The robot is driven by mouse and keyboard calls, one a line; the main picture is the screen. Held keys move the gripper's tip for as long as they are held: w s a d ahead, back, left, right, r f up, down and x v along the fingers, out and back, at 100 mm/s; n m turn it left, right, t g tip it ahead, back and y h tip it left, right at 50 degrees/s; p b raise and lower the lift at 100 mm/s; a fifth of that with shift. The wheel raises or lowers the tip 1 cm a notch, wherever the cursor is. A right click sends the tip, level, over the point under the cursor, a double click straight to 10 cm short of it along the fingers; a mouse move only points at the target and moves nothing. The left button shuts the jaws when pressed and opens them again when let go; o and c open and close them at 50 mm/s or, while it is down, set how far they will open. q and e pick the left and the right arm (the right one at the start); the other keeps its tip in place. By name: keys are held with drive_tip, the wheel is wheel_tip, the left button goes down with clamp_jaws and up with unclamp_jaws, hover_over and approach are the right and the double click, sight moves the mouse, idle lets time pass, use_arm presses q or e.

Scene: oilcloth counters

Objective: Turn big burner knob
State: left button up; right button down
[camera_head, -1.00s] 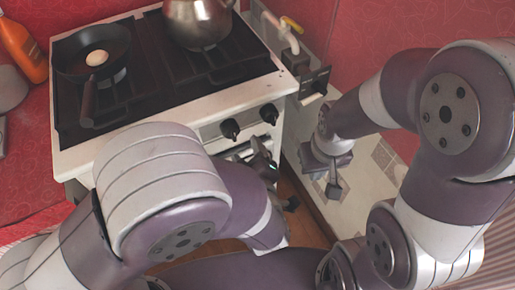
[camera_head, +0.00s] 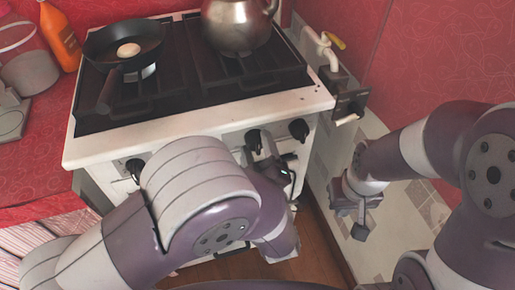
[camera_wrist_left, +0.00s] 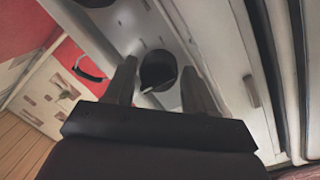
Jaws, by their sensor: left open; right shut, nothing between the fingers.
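The white stove has black knobs on its front panel: a left knob (camera_head: 134,167), a middle knob (camera_head: 254,139) and a right knob (camera_head: 299,129). I cannot tell which is the big burner knob. My left gripper (camera_head: 266,151) is at the panel by the middle knob, partly hidden behind my own arm. In the left wrist view, a round black knob (camera_wrist_left: 158,70) shows between the two open fingers (camera_wrist_left: 158,88); I cannot tell whether they touch it. My right gripper (camera_head: 352,212) is shut and empty, low to the right of the stove.
A frying pan (camera_head: 112,47) with an egg stands on the left burners. A metal kettle (camera_head: 238,25) stands on the back right burner. An orange bottle (camera_head: 60,38) is on the red counter at left.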

use_arm(q)
drive_tip(key=c, duration=0.7)
drive_tip(key=shift+r+m+p, duration=0.15)
drive_tip(key=shift+m+p, duration=0.35)
drive_tip(key=shift+p, duration=0.25)
drive_tip(key=shift+c, duration=0.2)
drive_tip(key=m+p, duration=0.5)
drive_tip(key=p, duration=0.2)
drive_tip(key=m+g+p, duration=0.1)
drive_tip(key=m+p, duration=0.5)
drive_tip(key=shift+r+g+y+p, duration=0.15)
drive_tip(key=shift+g+y+p, duration=0.15)
drive_tip(key=shift+y+p, duration=0.1)
drive_tip(key=m+p, duration=0.2)
drive_tip(key=m, duration=0.1)
drive_tip(key=shift+m+y+p, duration=0.3)
drive_tip(key=shift+p, duration=0.1)
drive_tip(key=m+p, duration=0.2)
drive_tip(key=m, duration=0.1)
drive_tip(key=shift+y, duration=0.4)
drive_tip(key=m+p, duration=0.1)
drive_tip(key=m, duration=0.2)
drive_tip(key=shift+y, duration=0.3)
drive_tip(key=shift+d+m+p, duration=0.1)
drive_tip(key=shift+m+p, duration=0.3)
drive_tip(key=shift+m, duration=1)
drive_tip(key=shift+w, duration=0.1)
